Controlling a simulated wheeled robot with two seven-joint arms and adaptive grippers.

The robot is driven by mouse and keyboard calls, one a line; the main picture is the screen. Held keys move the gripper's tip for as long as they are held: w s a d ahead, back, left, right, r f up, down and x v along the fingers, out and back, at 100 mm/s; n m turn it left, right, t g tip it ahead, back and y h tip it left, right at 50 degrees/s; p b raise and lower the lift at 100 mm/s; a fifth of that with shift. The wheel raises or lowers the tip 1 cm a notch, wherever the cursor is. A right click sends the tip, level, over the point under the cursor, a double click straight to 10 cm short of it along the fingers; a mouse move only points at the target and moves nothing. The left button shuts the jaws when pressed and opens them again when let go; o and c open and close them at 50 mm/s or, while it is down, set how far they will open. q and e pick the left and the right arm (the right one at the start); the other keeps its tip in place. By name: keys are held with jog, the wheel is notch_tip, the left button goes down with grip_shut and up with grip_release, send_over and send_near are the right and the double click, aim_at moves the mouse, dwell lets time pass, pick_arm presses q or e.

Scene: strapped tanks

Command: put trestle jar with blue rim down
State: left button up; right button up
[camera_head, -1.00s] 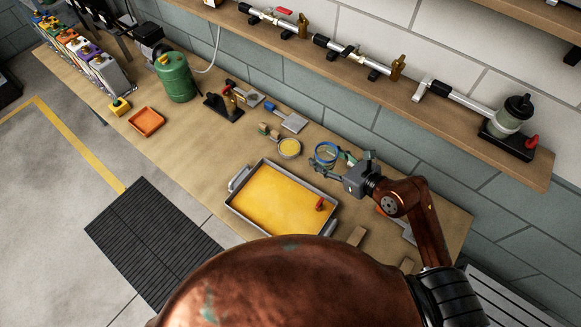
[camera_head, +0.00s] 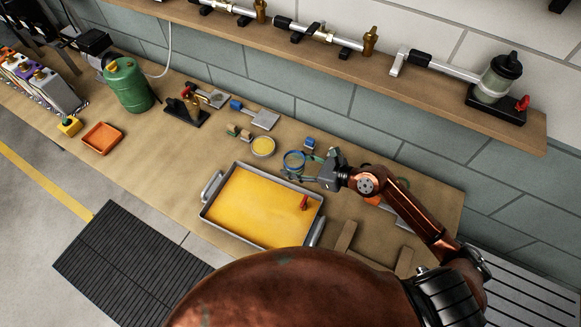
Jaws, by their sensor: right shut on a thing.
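The jar with the blue rim (camera_head: 294,160) is a small clear vessel near the back of the tray, right of the small yellow dish. My right gripper (camera_head: 311,164) reaches in from the right and is shut on the jar at its right side. The jar's base is small and partly hidden, so I cannot tell whether it touches the bench. My left gripper is not in view.
A metal tray with a yellow bottom (camera_head: 250,207) and a red-handled piece (camera_head: 304,202) lies in front of the jar. A yellow dish (camera_head: 263,146) and a blue block (camera_head: 310,143) are close by. Wooden pieces (camera_head: 346,237) lie right of the tray. A wall shelf (camera_head: 420,100) runs above.

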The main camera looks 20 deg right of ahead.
jog(key=w+f, duration=0.1)
jog(key=w+f+b, duration=0.1)
jog(key=f, duration=0.1)
jog(key=w+d+f, duration=0.1)
jog(key=f, duration=0.1)
jog(key=shift+w, duration=0.4)
jog(key=shift+w+f+b, duration=0.15)
jog(key=shift+f+b, duration=0.25)
jog(key=shift+f, duration=0.55)
jog(key=shift+w+f+b, duration=0.1)
jog(key=shift+f+b, duration=0.25)
jog(key=shift+f, duration=0.55)
jog(key=shift+f, duration=0.2)
jog(key=o, duration=0.7)
jog(key=shift+o, duration=1)
